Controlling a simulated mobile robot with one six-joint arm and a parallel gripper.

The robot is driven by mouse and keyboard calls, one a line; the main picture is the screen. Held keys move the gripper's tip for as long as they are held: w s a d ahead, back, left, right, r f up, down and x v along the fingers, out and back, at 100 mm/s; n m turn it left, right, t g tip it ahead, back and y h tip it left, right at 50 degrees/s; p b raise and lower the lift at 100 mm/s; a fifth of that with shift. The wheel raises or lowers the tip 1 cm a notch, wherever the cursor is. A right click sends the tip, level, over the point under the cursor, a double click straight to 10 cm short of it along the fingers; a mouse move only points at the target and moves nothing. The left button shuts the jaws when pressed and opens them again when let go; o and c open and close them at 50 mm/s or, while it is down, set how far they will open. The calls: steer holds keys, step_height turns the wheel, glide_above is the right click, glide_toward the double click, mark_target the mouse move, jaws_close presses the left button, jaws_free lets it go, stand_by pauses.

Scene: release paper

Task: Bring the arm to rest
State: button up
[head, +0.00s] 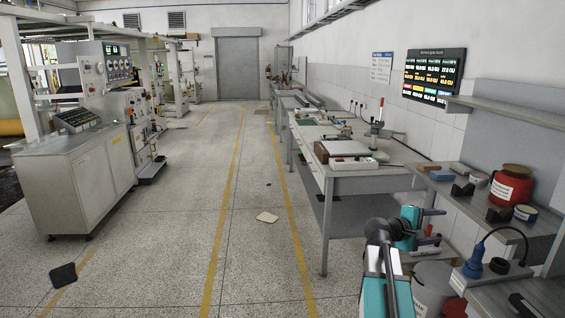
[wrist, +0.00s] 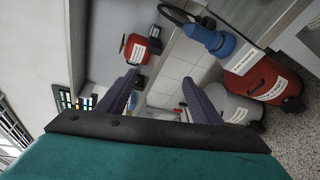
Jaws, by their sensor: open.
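My arm, with teal links, rises from the bottom right of the head view. My gripper (head: 440,226) is at its end, with two dark purple fingers apart beside the workbenches along the right wall. In the wrist view my gripper (wrist: 158,80) shows its two fingers spread, with nothing held between them. The wrist picture is turned on its side. The gripper appears raised above the floor, in front of the bench shelf; its exact distance from the shelf is hard to tell.
A grey bucket (head: 433,278) stands below. A workbench (head: 365,184) runs along the wall. A control cabinet (head: 75,180) stands left.

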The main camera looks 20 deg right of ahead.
steer(key=w+a+f+n+y, duration=0.1)
steer(key=w+a+f+y, duration=0.1)
steer(key=a+f, duration=0.65)
steer(key=w+a+f+n+t+y, duration=0.15)
steer(key=a+f, duration=0.35)
steer(key=f, duration=0.7)
steer(key=w+a+f+n+y, duration=0.1)
steer(key=w+a+f+y, duration=0.1)
steer(key=a+f, duration=0.7)
steer(key=s+a+f+g+y, duration=0.2)
steer(key=s+a+f, duration=0.7)
steer(key=f, duration=0.4)
steer(key=s+a+f+g+y, duration=0.25)
steer(key=s+a+f, duration=0.35)
steer(key=a+f, duration=0.5)
steer(key=s+a+f+m+g+y, duration=0.1)
steer(key=s+a+f+m+y, duration=0.1)
steer(key=s+a, duration=0.4)
steer(key=s+a+f+m+g+y, duration=0.1)
steer(key=s+a+f+m+y, duration=0.2)
steer(key=s+a, duration=0.4)
steer(key=shift+s+a+f+m+g+y, duration=0.35)
steer(key=shift+s+f+m, duration=0.4)
steer(key=shift+s, duration=0.45)
steer(key=shift+f, duration=0.1)
